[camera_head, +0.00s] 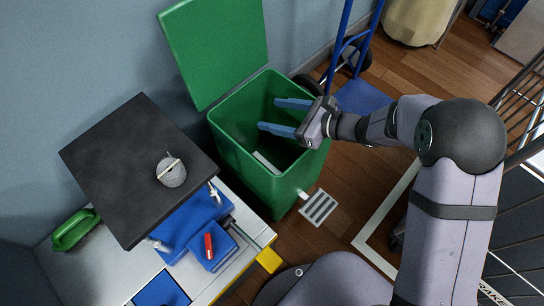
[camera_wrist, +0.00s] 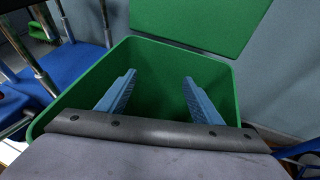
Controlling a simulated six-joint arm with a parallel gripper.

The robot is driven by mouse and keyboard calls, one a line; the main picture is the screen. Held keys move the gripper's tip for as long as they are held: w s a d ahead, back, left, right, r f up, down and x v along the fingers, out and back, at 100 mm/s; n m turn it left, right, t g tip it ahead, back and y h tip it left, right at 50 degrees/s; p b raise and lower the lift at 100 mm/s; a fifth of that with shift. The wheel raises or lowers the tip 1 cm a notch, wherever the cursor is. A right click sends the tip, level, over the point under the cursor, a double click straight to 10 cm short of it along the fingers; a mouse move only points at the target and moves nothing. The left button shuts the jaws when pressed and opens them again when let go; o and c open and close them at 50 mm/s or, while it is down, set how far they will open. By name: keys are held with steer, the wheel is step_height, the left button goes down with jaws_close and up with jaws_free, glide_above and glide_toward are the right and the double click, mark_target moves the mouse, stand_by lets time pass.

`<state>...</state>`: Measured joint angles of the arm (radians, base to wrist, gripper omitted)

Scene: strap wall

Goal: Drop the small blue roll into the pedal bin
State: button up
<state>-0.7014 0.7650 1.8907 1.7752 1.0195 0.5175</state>
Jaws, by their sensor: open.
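The green pedal bin (camera_head: 245,170) stands beside the wall with its lid (camera_head: 215,45) raised and its pedal (camera_head: 318,207) low at the front. My gripper (camera_head: 270,114) is open with its two blue fingers over the bin's mouth. In the wrist view my gripper (camera_wrist: 159,82) is spread and empty above the green inside of the bin (camera_wrist: 150,58). I cannot make out a small blue roll in either view; part of the bin's inside is hidden. A pale strip (camera_head: 266,161) shows inside the bin near its front wall.
A blue hand truck (camera_head: 362,97) stands behind the bin.

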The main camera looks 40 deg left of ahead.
steer(key=p+v, duration=0.2)
steer(key=v, duration=0.5)
steer(key=shift+d, duration=0.15)
steer(key=shift+d+r, duration=0.1)
steer(key=shift+r, duration=0.05)
stand_by(0.4)
steer(key=s+d+r+n+t+h+p, duration=0.15)
steer(key=d+n+h, duration=0.3)
steer(key=d, duration=0.95)
steer(key=s+d+r+n+t+h+p, duration=0.15)
steer(key=d+n+h+p, duration=0.35)
steer(key=d, duration=0.9)
steer(key=s+d+r+n+t+h, duration=0.15)
steer(key=d+r+n+h, duration=0.35)
steer(key=d, duration=0.9)
step_height(320, 180, up, 35)
steer(key=y+p, duration=0.1)
steer(key=p, duration=3.6)
steer(key=shift+g, duration=0.45)
steer(key=shift+a+f+n, duration=0.15)
steer(key=shift+n, duration=0.1)
